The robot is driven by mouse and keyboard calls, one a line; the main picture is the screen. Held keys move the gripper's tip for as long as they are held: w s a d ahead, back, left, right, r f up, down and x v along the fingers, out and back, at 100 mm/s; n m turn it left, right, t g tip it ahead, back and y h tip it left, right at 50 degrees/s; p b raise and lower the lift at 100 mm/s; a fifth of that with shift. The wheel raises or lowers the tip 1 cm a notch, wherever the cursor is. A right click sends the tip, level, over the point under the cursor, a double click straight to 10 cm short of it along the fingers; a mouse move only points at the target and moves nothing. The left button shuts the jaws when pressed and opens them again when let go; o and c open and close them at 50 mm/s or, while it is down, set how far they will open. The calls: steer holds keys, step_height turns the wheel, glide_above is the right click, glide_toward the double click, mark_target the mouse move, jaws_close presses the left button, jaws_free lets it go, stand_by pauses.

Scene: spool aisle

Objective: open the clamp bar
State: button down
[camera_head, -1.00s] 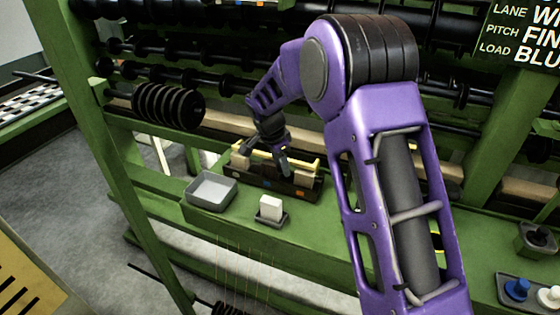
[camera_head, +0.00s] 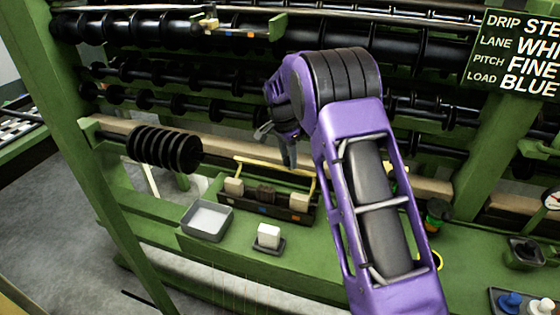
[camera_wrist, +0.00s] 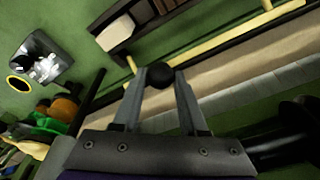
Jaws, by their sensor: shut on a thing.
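The yellow clamp bar (camera_head: 270,165) stands raised above a dark fixture (camera_head: 285,212) on the green bench, with its side arms running down to the fixture's ends. In the wrist view the yellow bar (camera_wrist: 225,43) runs diagonally beyond my fingers. My gripper (camera_head: 276,152) is at the bar in the head view. In the wrist view my gripper (camera_wrist: 160,78) is shut on a round black knob (camera_wrist: 160,76), held between the fingertips. How the knob joins the bar is hidden.
Pale blocks (camera_head: 299,201) sit in the fixture. A grey tray (camera_head: 207,220) and a white block on a small dark stand (camera_head: 268,236) are in front. Black discs (camera_head: 165,149) hang at left; black spool rods (camera_head: 230,85) run behind. Pegs (camera_head: 510,301) stand at lower right.

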steer(key=shift+w+d+f, duration=0.1)
steer(key=shift+w+d, duration=0.05)
steer(key=shift+w, duration=0.6)
steer(key=shift+c, duration=2.3)
jaws_free()
step_height(320, 180, up, 17)
steer(key=s+a+p, duration=0.1)
steer(key=s+a, duration=0.1)
steer(key=shift+s, duration=0.15)
